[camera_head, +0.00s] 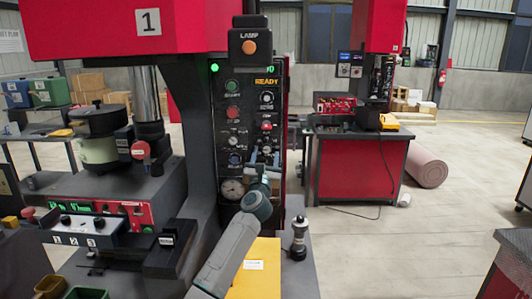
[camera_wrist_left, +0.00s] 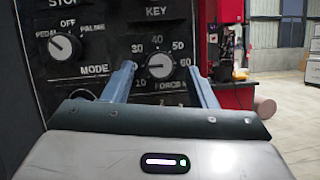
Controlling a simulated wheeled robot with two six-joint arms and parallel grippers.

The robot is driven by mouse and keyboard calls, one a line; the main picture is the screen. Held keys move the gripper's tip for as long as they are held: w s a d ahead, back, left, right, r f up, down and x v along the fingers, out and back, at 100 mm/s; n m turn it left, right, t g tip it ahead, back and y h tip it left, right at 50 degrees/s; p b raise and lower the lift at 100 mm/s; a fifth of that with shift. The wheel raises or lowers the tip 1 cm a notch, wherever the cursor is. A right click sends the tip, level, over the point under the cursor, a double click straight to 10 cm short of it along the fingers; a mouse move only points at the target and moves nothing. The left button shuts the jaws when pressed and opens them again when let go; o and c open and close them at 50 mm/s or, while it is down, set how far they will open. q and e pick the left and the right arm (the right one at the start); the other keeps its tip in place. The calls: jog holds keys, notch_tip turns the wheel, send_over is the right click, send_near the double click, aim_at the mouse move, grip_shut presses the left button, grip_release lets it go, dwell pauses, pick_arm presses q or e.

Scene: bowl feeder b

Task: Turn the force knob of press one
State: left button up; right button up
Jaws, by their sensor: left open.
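Press one (camera_head: 120,35) has a red head with a "1" label and a dark control panel (camera_head: 232,108).
The mode knob (camera_wrist_left: 65,47) is left of the force knob. A pressure gauge (camera_head: 232,188) sits low on the panel. A yellow box (camera_head: 262,270) and a black upright tool (camera_head: 298,238) stand below. Another red press bench (camera_head: 360,165) is behind, with open floor at right.

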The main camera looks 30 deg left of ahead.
pick_arm(q)
jog(key=shift+x, duration=0.9)
jog(key=shift+c, duration=0.4)
jog(key=c, duration=0.9)
jog(key=shift+r+p, duration=0.1)
jog(key=shift+p, duration=0.45)
jog(key=m+h+p, duration=0.1)
jog(key=m+p, duration=0.2)
jog(key=p, duration=0.1)
jog(key=m+h+p, duration=0.2)
jog(key=m+p, duration=0.1)
jog(key=p, duration=0.2)
jog(key=m+h+p, duration=0.1)
jog(key=m+p, duration=0.2)
jog(key=p, duration=0.1)
jog(key=shift+s+a+r+m+h+p, duration=0.15)
jog(key=shift+a+r+m+h+p, duration=0.05)
jog(key=shift+r+m+h+p, duration=0.2)
jog(key=shift+f+m+h+p, duration=0.25)
jog(key=shift+m+h+p, duration=0.15)
jog(key=shift+m+p, duration=0.45)
jog(key=shift+f+m+p, duration=0.1)
jog(key=shift+m+p, duration=0.15)
jog(key=shift+p, duration=0.05)
